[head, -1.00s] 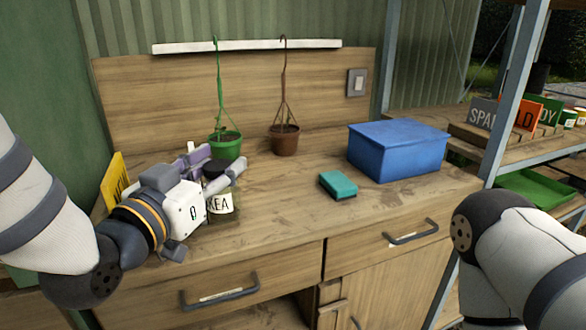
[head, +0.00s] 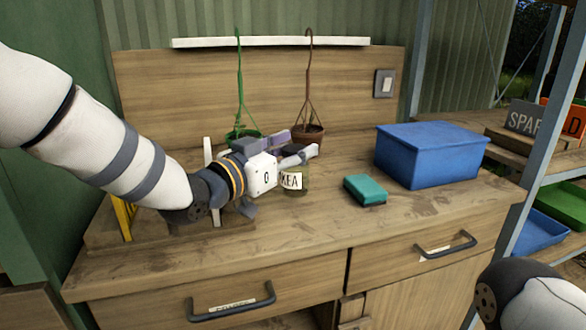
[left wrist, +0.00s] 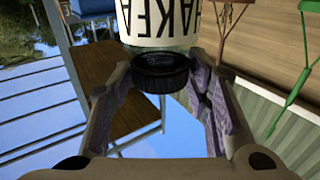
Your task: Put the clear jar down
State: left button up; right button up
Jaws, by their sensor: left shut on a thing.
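The clear jar (head: 293,182) has a pale label reading "KEA" in the head view. In the left wrist view the jar (left wrist: 158,22) shows upside down, with "HAKEA" in part and a black lid (left wrist: 161,72). My left gripper (head: 296,151) is shut on the jar near its lid, one finger on each side. The jar looks upright, low over the wooden bench (head: 300,225); I cannot tell whether its base touches. My right arm shows at the lower right of the head view, but its gripper is out of view.
A teal sponge (head: 365,190) lies right of the jar, with a blue box (head: 430,155) beyond it. A green pot (head: 241,134) and a brown pot (head: 309,135) with tall hangers stand behind. The front bench strip is clear.

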aim_at(285, 170)
pick_arm(q)
notch_tip(285, 170, down, 4)
jog(key=shift+w+r, duration=0.15)
jog(key=shift+r, duration=0.05)
jog(key=o, duration=1.4)
jog(key=shift+f, duration=0.1)
